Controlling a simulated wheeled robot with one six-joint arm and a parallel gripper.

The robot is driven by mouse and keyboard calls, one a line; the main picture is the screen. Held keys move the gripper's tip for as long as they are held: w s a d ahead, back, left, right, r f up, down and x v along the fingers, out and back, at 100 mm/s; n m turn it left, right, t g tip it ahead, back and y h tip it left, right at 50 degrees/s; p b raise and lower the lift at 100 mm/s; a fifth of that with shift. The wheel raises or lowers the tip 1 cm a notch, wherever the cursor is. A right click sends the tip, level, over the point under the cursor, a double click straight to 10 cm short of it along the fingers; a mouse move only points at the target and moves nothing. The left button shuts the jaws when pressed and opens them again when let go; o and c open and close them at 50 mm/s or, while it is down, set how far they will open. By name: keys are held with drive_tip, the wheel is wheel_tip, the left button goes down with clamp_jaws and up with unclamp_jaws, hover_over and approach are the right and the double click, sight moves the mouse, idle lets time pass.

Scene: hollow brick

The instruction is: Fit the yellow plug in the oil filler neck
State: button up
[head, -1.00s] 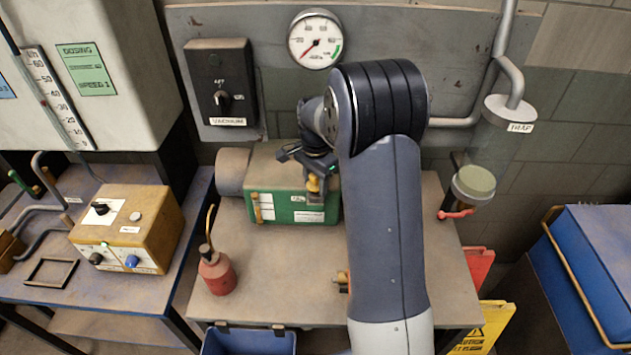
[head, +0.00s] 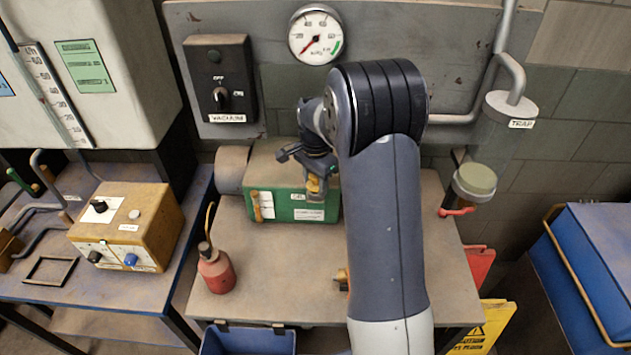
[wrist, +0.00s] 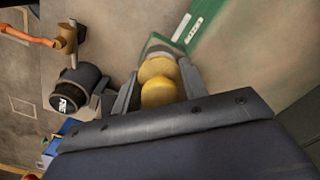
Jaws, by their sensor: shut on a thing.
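My gripper (head: 317,186) is shut on the yellow plug (head: 313,184), in front of the right part of the green pump box (head: 295,211) in the head view. In the wrist view the yellow plug (wrist: 158,90) sits between the two fingers of my gripper (wrist: 160,92), with part of the green box (wrist: 205,18) beyond it. The oil filler neck is not clearly visible; the plug and gripper cover that area. I cannot tell whether the plug touches the neck.
A red oil can (head: 216,272) stands on the bench (head: 270,285) at front left. A valve with a red handle (head: 457,211) is at the right. A vacuum switch box (head: 221,85) and gauge (head: 315,36) are on the wall panel behind. The bench front is mostly clear.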

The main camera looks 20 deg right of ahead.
drive_tip(key=shift+s+f, duration=0.25)
drive_tip(key=shift+f, duration=0.3)
idle(0.4)
drive_tip(key=shift+r, duration=0.25)
